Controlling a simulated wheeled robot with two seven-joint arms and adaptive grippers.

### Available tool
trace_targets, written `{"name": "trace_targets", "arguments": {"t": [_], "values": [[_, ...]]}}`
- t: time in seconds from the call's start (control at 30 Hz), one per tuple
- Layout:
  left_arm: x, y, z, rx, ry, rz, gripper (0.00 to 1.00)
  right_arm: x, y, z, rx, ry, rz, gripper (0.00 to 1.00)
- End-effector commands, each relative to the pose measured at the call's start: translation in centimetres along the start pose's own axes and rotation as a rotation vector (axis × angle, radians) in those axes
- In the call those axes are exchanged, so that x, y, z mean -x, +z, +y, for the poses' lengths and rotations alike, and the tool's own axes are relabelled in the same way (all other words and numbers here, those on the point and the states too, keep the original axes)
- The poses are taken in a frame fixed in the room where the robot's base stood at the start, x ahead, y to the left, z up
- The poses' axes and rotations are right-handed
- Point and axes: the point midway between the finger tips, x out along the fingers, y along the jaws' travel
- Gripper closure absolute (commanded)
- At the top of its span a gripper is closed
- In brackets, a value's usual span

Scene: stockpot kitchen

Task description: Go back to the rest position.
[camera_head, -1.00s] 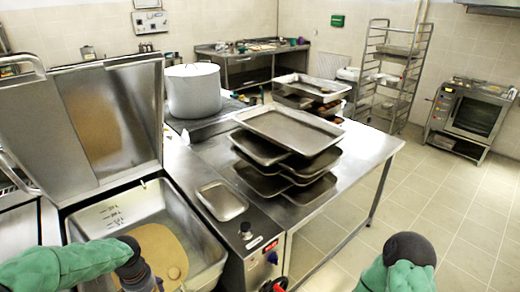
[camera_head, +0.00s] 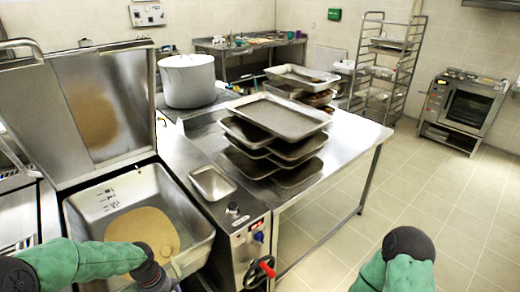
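My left arm comes in from the lower left, in front of the open braising pan (camera_head: 182,208); its gripper is below the picture's edge. My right arm stands at the lower right over the tiled floor, and its gripper is also out of view. The pan holds a flat tan patch (camera_head: 143,229) on its bottom, partly hidden by my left arm. I cannot tell whether either gripper holds anything.
The pan's lid (camera_head: 98,100) stands raised. A steel table (camera_head: 340,140) carries a stack of trays (camera_head: 285,116). A large stockpot (camera_head: 188,82) stands behind. A wheeled rack (camera_head: 385,70) and oven (camera_head: 466,108) stand at right; floor between is clear.

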Motion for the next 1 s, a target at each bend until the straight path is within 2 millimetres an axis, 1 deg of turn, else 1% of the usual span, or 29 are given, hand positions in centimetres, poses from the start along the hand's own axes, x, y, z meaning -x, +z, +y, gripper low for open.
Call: {"name": "trace_targets", "arguments": {"t": [0.03,0.17,0.27,0.37,0.4,0.47,0.5,0.57,0.6,0.7,0.83,0.9,1.0], "values": [[-1.4,0.1,0.7,-0.001,0.016,-0.002,0.23,-0.4,0.0,0.2,0.0,0.0,0.0,0.6],[-4.4,0.2,2.6,0.007,0.059,0.003,0.23,-1.1,0.0,0.4,0.0,0.0,0.0,0.6],[-7.4,0.6,4.4,0.018,0.101,0.008,0.23,-1.8,-0.1,0.7,0.0,0.0,0.0,0.6],[-11.2,1.3,6.9,0.04,0.15,0.013,0.23,-2.8,-0.1,1.0,0.0,0.0,0.0,0.6],[-12.8,1.8,7.9,0.052,0.17,0.013,0.23,-3.3,-0.1,1.2,0.0,0.0,0.0,0.6],[-15.1,2.4,9.4,0.073,0.196,0.016,0.23,-3.9,-0.1,1.4,0.0,0.0,0.0,0.6],[-16.6,3.0,10.3,0.089,0.211,0.017,0.23,-4.3,-0.2,1.5,0.0,0.0,0.0,0.6],[-18.7,3.9,11.6,0.114,0.231,0.018,0.23,-4.9,-0.2,1.8,0.0,0.0,0.0,0.6],[-20.0,4.5,12.4,0.13,0.241,0.017,0.23,-5.3,-0.2,1.9,0.0,0.0,0.0,0.6],[-23.2,6.4,14.2,0.175,0.26,0.014,0.23,-6.2,-0.2,2.2,0.0,0.0,0.0,0.6],[-26.4,8.7,15.9,0.228,0.265,0.012,0.23,-7.3,-0.3,2.6,0.0,0.0,0.0,0.6],[-27.6,9.8,16.5,0.25,0.263,0.011,0.23,-7.7,-0.3,2.8,0.0,0.0,0.0,0.6],[-28.7,10.9,16.9,0.272,0.257,0.011,0.23,-8.1,-0.3,2.9,0.0,0.0,0.0,0.6]]}}
